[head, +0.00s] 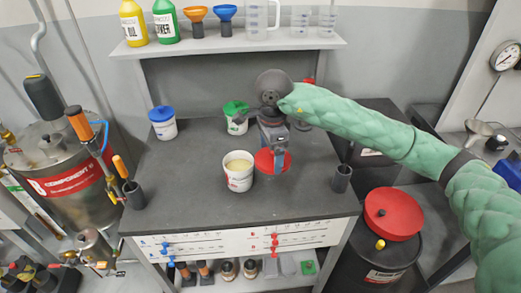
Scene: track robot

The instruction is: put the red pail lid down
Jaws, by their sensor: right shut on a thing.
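My right gripper (277,150) comes in from the right on the green-sleeved arm and points down at the dark bench top (195,190). It is shut on the red pail lid (266,165), whose middle is partly hidden by the fingers. The lid is just right of an open white pail (238,181) with pale contents. I cannot tell whether the lid touches the bench. My left gripper is not in view.
A blue-lidded pail (162,124) stands at back left, and a green-lidded pail (236,120) behind the open one. Dark cups (341,178) and (134,194) stand near the bench's front corners. The bench's front left is clear. A shelf (240,46) runs above.

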